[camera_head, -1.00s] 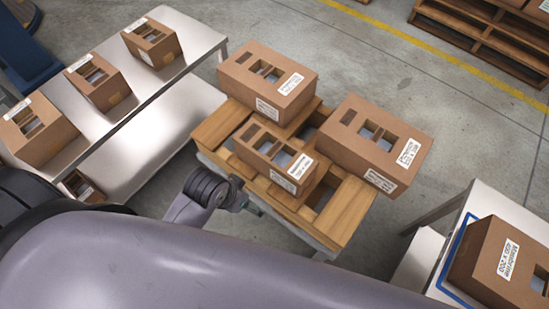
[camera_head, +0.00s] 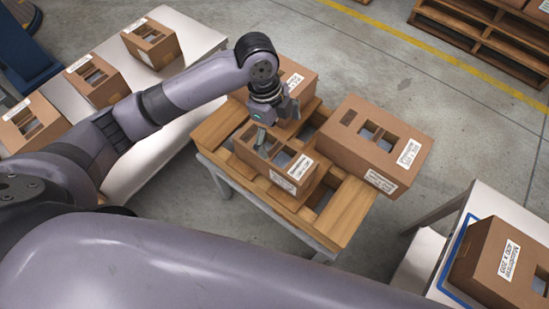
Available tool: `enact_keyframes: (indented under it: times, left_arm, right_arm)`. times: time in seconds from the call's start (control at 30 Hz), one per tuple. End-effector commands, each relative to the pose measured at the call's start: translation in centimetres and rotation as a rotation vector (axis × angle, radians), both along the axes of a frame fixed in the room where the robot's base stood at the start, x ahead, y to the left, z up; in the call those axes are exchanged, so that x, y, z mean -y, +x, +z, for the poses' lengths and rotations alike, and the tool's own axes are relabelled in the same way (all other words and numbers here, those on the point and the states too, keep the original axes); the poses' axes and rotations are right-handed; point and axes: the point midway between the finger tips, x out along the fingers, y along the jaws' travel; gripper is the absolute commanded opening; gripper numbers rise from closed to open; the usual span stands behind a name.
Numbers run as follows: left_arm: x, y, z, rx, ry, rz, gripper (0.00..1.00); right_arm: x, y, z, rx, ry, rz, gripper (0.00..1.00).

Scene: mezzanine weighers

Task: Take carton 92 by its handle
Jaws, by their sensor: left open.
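Three brown cartons with white labels stand on a wooden pallet (camera_head: 345,222) on a low stand. The smaller front carton (camera_head: 249,159) has two openings in its top with a strip between them. A larger carton (camera_head: 377,141) stands at the right, and another carton (camera_head: 301,79) at the back is partly hidden by my arm. The label print is too small to tell which one is carton 92. My left gripper (camera_head: 261,141) is open and points down at the top of the small front carton, by its openings. I cannot tell whether it touches. My right gripper is out of view.
A pale metal table (camera_head: 188,84) at the left holds several small cartons. At the lower right a labelled carton (camera_head: 501,262) stands on a blue-edged surface (camera_head: 452,262). A wooden pallet (camera_head: 479,45) lies at the upper right. Grey floor is free between them.

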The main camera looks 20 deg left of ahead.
Motion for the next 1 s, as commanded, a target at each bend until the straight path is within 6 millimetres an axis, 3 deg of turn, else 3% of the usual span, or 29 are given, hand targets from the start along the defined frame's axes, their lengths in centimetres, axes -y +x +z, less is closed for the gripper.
enact_keyframes:
  times: [0.2,0.33,0.8,1.0]
  left_arm:
    - [-2.7,1.6,2.3,-0.022,0.060,-0.099,0.97]
    - [-3.0,1.6,1.9,-0.032,0.068,-0.116,0.97]
    - [-1.8,1.2,-7.5,-0.031,0.067,-0.114,0.97]
    - [-1.6,1.2,-9.4,-0.029,0.068,-0.115,0.97]
  right_arm:
    - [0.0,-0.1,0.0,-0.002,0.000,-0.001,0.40]
    - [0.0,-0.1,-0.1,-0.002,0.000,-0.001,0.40]
    - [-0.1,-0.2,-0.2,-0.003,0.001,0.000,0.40]
    - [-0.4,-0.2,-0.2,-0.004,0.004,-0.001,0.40]
